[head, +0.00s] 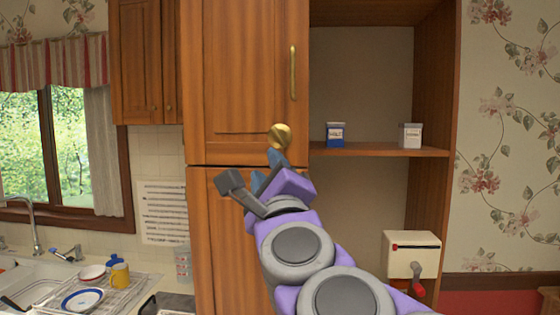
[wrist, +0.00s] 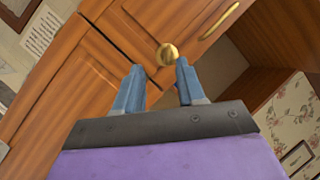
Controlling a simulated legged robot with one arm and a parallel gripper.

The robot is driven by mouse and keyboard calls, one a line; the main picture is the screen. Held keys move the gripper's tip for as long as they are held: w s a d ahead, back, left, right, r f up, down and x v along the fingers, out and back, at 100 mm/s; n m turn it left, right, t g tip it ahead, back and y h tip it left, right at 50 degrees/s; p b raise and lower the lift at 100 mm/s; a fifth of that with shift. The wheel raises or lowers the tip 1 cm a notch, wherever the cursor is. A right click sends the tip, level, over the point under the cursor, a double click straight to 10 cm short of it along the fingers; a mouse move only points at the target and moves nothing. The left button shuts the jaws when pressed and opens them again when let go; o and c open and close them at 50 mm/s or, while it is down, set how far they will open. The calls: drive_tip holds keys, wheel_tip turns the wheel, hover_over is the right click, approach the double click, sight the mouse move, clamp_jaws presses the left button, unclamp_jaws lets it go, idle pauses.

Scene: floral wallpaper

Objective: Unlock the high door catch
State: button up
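The catch is a round brass knob (head: 280,136) at the lower right of the tall upper cupboard door (head: 240,75), just above the gap to the lower door (head: 215,230). My gripper (head: 267,176) is raised just below the knob in the head view. In the wrist view the knob (wrist: 167,54) shows beyond the fingertips, between them and closer to the right one. The two blue fingers of my gripper (wrist: 159,70) are apart with nothing between them. The upper door looks closed and has a long brass handle (head: 292,73).
Open shelves stand right of the door, with a blue-and-white container (head: 335,134) and a white container (head: 410,136) on one shelf. A cream box with a red-handled crank (head: 411,257) is below. A sink and dish rack (head: 120,290) are at the left.

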drive_tip(key=w+d+f+m+h+b, duration=0.1)
drive_tip(key=w+d+m+h, duration=0.15)
drive_tip(key=m, duration=0.25)
drive_tip(key=m+p, duration=0.1)
approach(278, 139)
drive_tip(key=shift+y, duration=0.25)
drive_tip(key=shift+x, duration=5)
drive_tip(key=shift+w, duration=0.1)
drive_tip(key=shift+d, duration=0.1)
clamp_jaws()
